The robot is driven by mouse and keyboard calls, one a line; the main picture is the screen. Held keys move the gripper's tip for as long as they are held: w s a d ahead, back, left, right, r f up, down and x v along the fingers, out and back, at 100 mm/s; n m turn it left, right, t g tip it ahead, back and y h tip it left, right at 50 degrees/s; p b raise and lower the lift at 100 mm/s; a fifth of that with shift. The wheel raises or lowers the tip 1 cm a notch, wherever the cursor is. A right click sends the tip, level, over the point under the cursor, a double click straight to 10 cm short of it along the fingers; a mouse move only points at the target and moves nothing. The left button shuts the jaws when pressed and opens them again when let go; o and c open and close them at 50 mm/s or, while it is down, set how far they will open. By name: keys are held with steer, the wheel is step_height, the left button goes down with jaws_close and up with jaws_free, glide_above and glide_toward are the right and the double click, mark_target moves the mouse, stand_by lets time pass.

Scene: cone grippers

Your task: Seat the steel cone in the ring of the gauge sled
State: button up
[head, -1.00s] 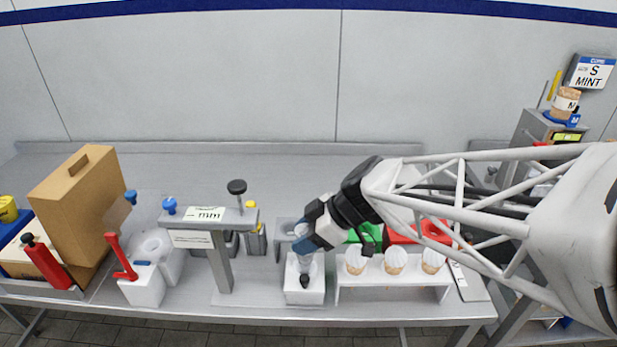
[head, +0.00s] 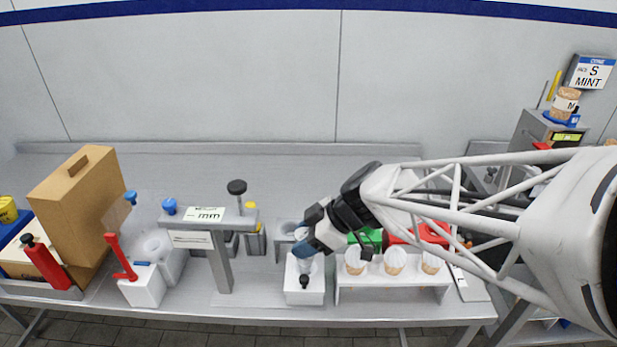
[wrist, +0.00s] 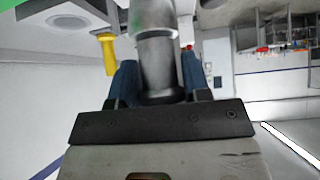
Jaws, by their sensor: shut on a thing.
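My gripper (head: 304,246) has blue fingers and hangs above a white block (head: 304,296) at the front middle of the bench. In the wrist view, my gripper (wrist: 160,85) is shut on the steel cone (wrist: 156,45), a grey metal body between the blue fingers. In the head view, the cone (head: 304,266) shows only partly below the fingers, over the white block. A dark tip shows at its lower end; I cannot tell whether it touches the block. The gauge stand (head: 208,215) with a "mm" label stands to the left. I cannot clearly make out the sled's ring.
A white rack (head: 395,283) with several paper-wrapped cones is close on the right. Green (head: 372,238) and red things lie behind it. A black-knobbed post (head: 237,188) and a yellow-topped holder (head: 255,240) stand left of the gripper. The bench's back is clear.

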steer(key=shift+f, duration=0.15)
steer(key=o, duration=1.1)
steer(key=shift+r, duration=5.1)
steer(key=shift+w+a+f+m+t+h, duration=0.7)
steer(key=shift+w+m+t, duration=0.55)
steer(key=shift+w+m, duration=0.75)
steer(key=shift+w+a+f+m+t+h, duration=0.45)
steer(key=shift+w+m+t+h, duration=0.65)
steer(key=shift+w+m, duration=0.85)
steer(key=shift+w+a+f+m+t+h, duration=0.45)
steer(key=shift+w+a+m+t+h, duration=0.25)
steer(key=shift+w+m+t, duration=1.05)
steer(key=shift+w+a+m+g, duration=0.1)
steer(key=shift+w+m+g, duration=0.2)
steer(key=shift+w, duration=0.05)
